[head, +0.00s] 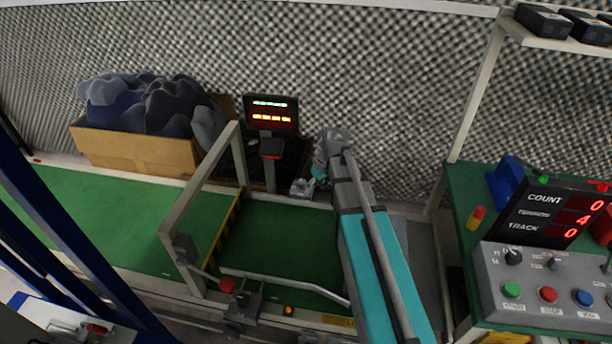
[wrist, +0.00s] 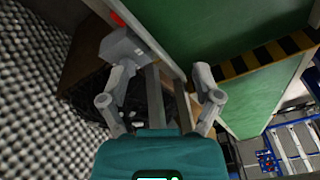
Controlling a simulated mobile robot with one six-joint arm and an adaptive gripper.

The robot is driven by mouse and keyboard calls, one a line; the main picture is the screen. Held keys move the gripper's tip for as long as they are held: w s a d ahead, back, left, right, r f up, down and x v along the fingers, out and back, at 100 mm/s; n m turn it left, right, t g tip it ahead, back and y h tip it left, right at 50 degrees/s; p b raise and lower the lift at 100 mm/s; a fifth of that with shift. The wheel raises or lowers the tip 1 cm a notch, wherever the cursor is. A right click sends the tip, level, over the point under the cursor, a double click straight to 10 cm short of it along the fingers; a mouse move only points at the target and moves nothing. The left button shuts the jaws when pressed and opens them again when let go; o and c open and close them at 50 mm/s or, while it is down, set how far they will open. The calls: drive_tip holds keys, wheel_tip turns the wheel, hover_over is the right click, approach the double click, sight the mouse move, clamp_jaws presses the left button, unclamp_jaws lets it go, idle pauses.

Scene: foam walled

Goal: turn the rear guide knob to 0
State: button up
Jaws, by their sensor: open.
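My gripper (wrist: 162,74) is open, with its two grey fingers spread and nothing held between them. In the head view my gripper (head: 302,187) is low at the back edge of the green conveyor, just right of the display post. A grey block (wrist: 122,46) shows beyond the left finger in the wrist view; it may belong to the rear guide. A small red part (wrist: 117,19) is at its far side. I cannot make out the rear knob or its setting. The track display (head: 570,232) reads 0.
The green conveyor belt (head: 80,215) runs across, under a pale frame (head: 202,180). A front red knob (head: 227,285) and a bent guide rail (head: 285,283) are near its front edge. The control panel (head: 540,280) is at right.

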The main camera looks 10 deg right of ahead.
sight(302, 182)
drive_tip(key=w+d+r+n+t+y+p, duration=0.1)
drive_tip(key=w+r+n, duration=0.3)
drive_tip(key=w, duration=0.4)
drive_tip(key=shift+w+d+y+p, duration=0.3)
drive_tip(key=shift+d+p, duration=0.3)
drive_tip(key=shift+d, duration=0.25)
drive_tip(key=shift+f, duration=0.15)
drive_tip(key=b+x, duration=1.2)
drive_tip(key=x, duration=0.1)
drive_tip(key=shift+w+a+f+b, duration=0.1)
drive_tip(key=shift+w+f+b, duration=0.05)
drive_tip(key=shift+f+b, duration=0.2)
drive_tip(key=shift+r, duration=0.1)
clamp_jaws()
drive_tip(key=shift+d, duration=0.35)
drive_tip(key=shift+a, duration=0.45)
